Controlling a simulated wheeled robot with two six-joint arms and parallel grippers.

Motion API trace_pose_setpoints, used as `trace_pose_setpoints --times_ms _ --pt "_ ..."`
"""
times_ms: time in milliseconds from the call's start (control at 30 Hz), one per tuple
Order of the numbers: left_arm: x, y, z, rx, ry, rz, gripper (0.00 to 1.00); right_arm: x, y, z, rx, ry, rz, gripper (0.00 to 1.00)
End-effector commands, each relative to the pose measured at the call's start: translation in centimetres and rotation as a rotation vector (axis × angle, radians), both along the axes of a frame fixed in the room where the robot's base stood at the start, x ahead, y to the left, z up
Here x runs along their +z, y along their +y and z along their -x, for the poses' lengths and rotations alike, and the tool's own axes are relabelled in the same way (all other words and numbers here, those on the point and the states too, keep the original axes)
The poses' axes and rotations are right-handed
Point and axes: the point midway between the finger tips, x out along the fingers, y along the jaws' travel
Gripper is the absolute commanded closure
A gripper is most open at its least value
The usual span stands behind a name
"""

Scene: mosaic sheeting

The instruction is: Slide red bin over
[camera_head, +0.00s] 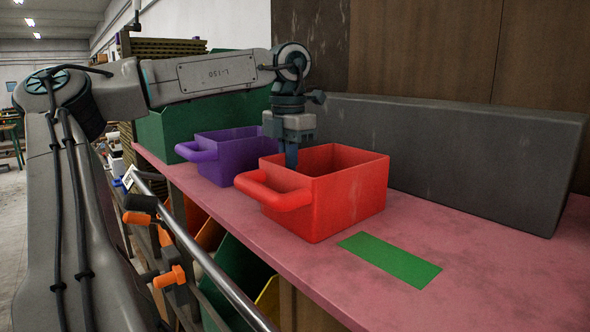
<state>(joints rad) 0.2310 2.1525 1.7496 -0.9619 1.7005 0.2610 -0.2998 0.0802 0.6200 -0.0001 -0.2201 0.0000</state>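The red bin (343,198) stands upright on the pink tabletop (475,285), its handle (273,192) pointing to the left. A flat green rectangle (390,260) lies on the tabletop just to the right of and in front of the bin, apart from it. My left gripper (291,160) points down at the bin's far left side. Its tips are partly hidden by the bin's rim, so I cannot tell whether they touch the bin or are open or shut. My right gripper is not in view.
A purple bin (228,160) stands behind and left of the red bin, with a larger green bin (150,133) behind it. A dark grey panel (460,155) runs along the table's back. A metal rail (205,260) runs along the left edge. The tabletop at the right is clear.

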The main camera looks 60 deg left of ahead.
Motion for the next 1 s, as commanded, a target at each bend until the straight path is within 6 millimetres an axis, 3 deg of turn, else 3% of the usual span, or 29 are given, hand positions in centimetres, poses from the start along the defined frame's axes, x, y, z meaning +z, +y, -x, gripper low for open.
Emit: trace_pose_setpoints --times_ms 1000 --pt "0.0 6.9 0.8 0.001 0.000 0.001 1.00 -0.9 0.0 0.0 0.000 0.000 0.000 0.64"
